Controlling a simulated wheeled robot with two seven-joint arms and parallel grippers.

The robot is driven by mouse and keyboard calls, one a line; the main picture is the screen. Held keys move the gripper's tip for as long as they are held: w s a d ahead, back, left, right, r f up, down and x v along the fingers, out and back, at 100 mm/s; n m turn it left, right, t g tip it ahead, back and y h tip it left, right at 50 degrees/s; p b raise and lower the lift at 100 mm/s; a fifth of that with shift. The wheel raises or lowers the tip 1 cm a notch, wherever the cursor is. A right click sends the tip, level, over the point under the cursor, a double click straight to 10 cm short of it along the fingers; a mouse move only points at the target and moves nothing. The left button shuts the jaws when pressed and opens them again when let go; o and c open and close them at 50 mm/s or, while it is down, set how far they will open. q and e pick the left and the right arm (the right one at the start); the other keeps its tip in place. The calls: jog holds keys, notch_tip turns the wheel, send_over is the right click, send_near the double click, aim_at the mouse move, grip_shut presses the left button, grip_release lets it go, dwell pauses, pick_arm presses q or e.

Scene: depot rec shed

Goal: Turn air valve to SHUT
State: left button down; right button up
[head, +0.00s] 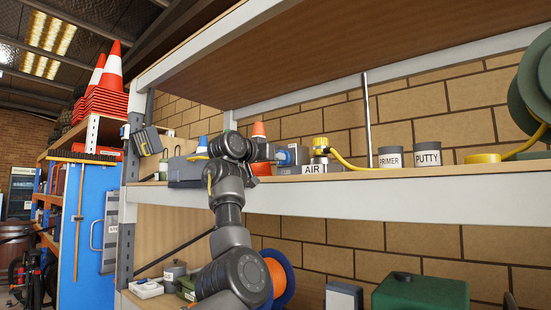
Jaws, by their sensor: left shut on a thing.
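The air valve (320,147) has a yellow top and stands on the shelf behind a white label reading AIR (313,169). A yellow hose (350,163) runs from it to the right along the shelf. My left gripper (308,155) reaches in from the left at shelf height, its blue-grey body just left of the valve. It is shut on the valve; the fingertips are small and partly hidden, so the exact grip is unclear. No OPEN or SHUT marks can be read, so the valve's setting cannot be told. My right gripper is out of view.
PRIMER (391,157) and PUTTY (427,155) tins stand right of the valve. The shelf's pale front beam (400,198) runs below, with a board overhead. A green hose reel (530,90) is far right.

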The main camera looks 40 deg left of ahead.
pick_arm(q)
jog(key=c, duration=1.4)
grip_release()
jog(key=shift+c, duration=0.2)
jog(key=s+b, duration=0.6)
jog(key=s, duration=0.4)
jog(key=shift+s, duration=0.4)
jog(key=shift+d, duration=0.15)
